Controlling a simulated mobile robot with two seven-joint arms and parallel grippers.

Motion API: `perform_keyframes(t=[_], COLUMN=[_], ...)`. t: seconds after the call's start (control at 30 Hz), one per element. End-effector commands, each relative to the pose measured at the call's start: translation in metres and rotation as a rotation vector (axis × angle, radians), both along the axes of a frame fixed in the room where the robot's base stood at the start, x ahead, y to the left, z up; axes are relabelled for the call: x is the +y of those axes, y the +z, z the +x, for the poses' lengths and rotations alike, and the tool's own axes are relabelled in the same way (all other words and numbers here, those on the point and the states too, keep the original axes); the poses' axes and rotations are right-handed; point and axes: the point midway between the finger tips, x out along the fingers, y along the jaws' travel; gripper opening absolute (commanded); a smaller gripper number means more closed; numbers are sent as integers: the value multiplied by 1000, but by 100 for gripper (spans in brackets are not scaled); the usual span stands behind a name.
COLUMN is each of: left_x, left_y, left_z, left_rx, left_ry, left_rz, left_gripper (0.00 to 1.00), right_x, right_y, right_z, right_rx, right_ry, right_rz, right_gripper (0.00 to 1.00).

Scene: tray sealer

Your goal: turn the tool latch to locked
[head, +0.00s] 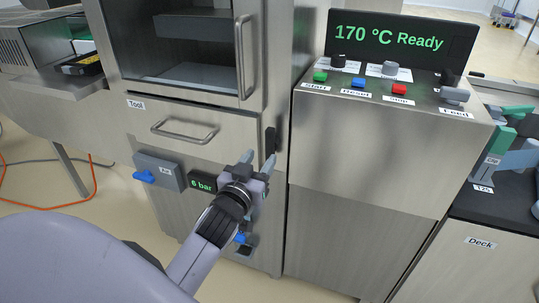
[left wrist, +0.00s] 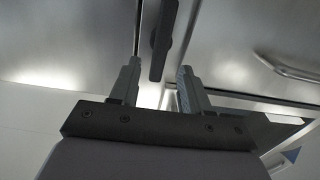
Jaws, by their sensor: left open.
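The tool latch (head: 270,141) is a small black handle at the right edge of the drawer labelled Tool (head: 185,130). It stands upright in the head view. In the left wrist view the black latch (left wrist: 168,36) is a dark bar just beyond the fingertips, between their lines. My left gripper (head: 258,160) is open, with its fingertips just below the latch in the head view. I cannot tell whether a fingertip touches the latch. My right gripper is out of view.
Below the drawer are a grey valve box with a blue handle (head: 144,177) and a 6 bar display (head: 202,184). The drawer's bar handle (head: 184,134) projects left of the latch. A control box (head: 375,130) with coloured buttons stands close on the right.

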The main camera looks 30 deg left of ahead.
Motion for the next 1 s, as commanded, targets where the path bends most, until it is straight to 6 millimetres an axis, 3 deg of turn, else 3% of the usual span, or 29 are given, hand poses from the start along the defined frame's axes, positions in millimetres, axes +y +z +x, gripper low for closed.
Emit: perform_keyframes(t=[0.5, 0.93, 0.97, 1.0], left_x=[14, 16, 16, 16], left_y=[1, 1, 1, 1], left_z=[58, 66, 66, 66], left_rx=[0, 1, 1, 1], left_ry=[0, -1, -1, -1], left_rz=[3, 1, 1, 1], left_gripper=[47, 47, 44, 31], right_x=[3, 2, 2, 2], right_y=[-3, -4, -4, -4], right_z=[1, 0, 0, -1], right_rx=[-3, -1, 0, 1], right_ry=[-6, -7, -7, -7], right_rz=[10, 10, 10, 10], right_gripper=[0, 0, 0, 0])
